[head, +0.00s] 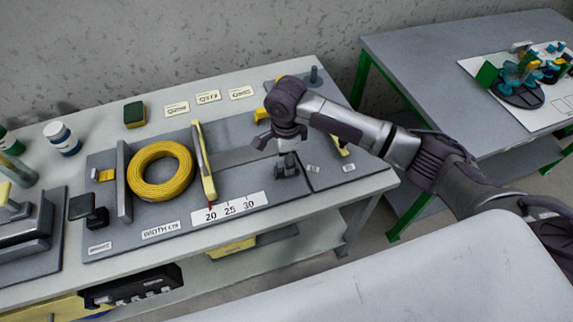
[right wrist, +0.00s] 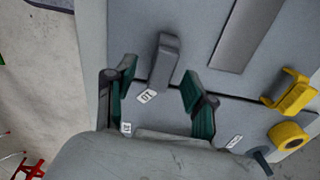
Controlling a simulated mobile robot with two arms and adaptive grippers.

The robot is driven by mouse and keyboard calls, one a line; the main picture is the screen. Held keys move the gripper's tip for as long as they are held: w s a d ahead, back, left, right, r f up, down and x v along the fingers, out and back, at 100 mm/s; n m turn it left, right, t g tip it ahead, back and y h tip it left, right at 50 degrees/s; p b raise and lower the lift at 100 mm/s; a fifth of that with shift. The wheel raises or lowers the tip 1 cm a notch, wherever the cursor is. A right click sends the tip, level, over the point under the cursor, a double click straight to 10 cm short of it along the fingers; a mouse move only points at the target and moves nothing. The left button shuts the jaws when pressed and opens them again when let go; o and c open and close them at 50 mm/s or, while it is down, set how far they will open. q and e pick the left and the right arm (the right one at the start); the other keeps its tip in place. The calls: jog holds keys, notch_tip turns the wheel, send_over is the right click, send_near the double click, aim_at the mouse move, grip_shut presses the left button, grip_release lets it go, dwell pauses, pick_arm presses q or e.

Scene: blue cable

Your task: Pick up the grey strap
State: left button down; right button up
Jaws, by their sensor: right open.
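My right gripper (head: 281,138) is open above the right part of the grey work board (head: 130,232). In the right wrist view the gripper (right wrist: 158,82) has its two green-padded fingers apart. A small grey piece (right wrist: 163,60) shows between and just beyond the fingertips, with no grip on it. In the head view this grey piece (head: 287,166) is partly hidden below the gripper. A flat grey strip (head: 240,156) lies on the board left of the gripper; it also shows in the wrist view (right wrist: 247,32). I cannot tell which is the strap. My left gripper is not in view.
A yellow cable coil (head: 160,171) and a yellow-edged upright piece (head: 204,165) stand left on the board. A number scale (head: 229,208) lies at its front. Yellow parts (right wrist: 290,92) sit close on the right in the wrist view. A second table (head: 440,60) is at right.

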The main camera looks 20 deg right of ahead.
notch_tip(320, 180, down, 3)
jog(key=shift+w+d+f, duration=0.15)
jog(key=shift+f, duration=0.05)
jog(key=shift+c, duration=0.2)
jog(key=c, duration=0.8)
jog(key=shift+c, duration=0.2)
jog(key=shift+r, duration=0.15)
